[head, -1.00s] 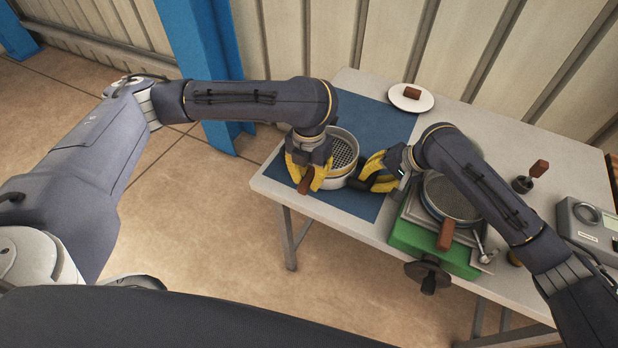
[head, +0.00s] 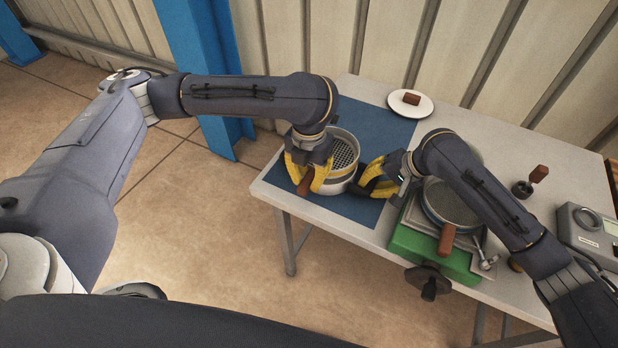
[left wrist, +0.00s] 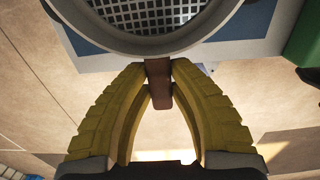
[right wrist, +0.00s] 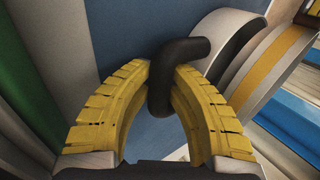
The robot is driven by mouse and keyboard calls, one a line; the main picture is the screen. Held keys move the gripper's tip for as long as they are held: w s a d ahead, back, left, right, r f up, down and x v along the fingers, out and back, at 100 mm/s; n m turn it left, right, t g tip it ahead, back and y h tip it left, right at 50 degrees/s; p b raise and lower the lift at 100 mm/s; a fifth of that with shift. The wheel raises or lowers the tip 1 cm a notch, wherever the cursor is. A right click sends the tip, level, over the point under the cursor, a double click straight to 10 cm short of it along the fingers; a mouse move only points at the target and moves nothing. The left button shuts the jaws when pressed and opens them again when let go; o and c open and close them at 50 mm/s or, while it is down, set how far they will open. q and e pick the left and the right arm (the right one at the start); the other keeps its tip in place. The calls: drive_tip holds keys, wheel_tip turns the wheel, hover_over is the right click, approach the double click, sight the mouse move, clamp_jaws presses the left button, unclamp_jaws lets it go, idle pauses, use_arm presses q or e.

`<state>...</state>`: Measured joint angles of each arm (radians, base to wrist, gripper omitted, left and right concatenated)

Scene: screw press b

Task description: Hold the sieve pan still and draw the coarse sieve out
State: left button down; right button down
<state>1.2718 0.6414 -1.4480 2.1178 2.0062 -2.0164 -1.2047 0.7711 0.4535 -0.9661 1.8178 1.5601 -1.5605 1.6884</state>
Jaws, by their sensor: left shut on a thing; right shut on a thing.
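The coarse sieve (head: 344,150), a round light ring with a perforated floor, sits at the sieve pan (head: 342,187), above a yellow band. My left gripper (head: 305,184) is shut on the sieve's brown handle, which shows between the fingertips in the left wrist view (left wrist: 158,88). The sieve's rim (left wrist: 150,45) is level ahead of those fingers. My right gripper (head: 364,184) is at the pan's right side, shut on a black hooked handle (right wrist: 178,70) fixed to the pale pan wall (right wrist: 228,42). How far the sieve sits inside the pan cannot be told.
A blue mat (head: 375,125) lies under the pan. Close right stands a green press (head: 425,245) with a round, brown-handled sieve (head: 450,200) on it. A white plate (head: 423,110) with a brown block stands at the back. A grey device (head: 590,225) is far right.

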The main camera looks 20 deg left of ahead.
idle(0.4)
idle(0.4)
drive_tip(key=c, duration=1.2)
unclamp_jaws()
drive_tip(key=shift+c, duration=0.2)
